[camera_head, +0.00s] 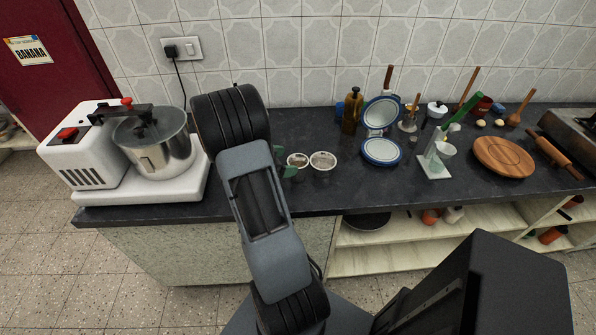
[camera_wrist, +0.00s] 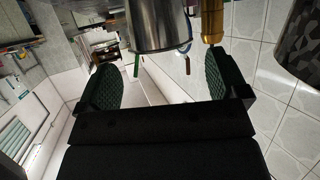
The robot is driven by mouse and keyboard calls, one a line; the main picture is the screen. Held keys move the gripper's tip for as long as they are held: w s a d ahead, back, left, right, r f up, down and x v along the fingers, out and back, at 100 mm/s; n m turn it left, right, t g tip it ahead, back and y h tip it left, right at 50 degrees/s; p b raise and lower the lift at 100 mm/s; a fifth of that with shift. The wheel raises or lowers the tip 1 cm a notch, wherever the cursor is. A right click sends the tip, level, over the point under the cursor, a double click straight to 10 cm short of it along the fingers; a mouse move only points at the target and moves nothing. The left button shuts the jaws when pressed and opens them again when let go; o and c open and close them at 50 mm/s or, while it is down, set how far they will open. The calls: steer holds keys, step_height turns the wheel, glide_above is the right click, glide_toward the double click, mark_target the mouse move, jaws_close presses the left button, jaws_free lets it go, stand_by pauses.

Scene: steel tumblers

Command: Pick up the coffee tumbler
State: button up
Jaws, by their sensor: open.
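A shiny steel cylinder with a dark lower edge, likely the coffee tumbler (camera_wrist: 156,24), shows at the top middle of the wrist view, cut off by the frame. My gripper (camera_wrist: 158,70) is open, with its two dark green ridged pads spread apart and nothing between them. The cylinder is beyond the fingertips, roughly in line with the gap. In the head view my arm covers most of the gripper, and only a bit of green finger shows beside two small cups. I cannot make out the tumbler there; it may be hidden behind my arm.
A gold bottle (camera_wrist: 212,22) is right of the cylinder. In the head view, two small cups (camera_head: 297,160) (camera_head: 323,161) stand beside my gripper. A white mixer (camera_head: 82,150) with a steel bowl is left. An amber bottle (camera_head: 351,112) and blue-rimmed plates (camera_head: 381,151) are right.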

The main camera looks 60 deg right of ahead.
mark_target(305, 161)
steer(key=shift+x, duration=2.8)
steer(key=shift+f, duration=0.15)
steer(key=shift+a, duration=0.1)
steer(key=c, duration=1.2)
steer(key=shift+r, duration=0.25)
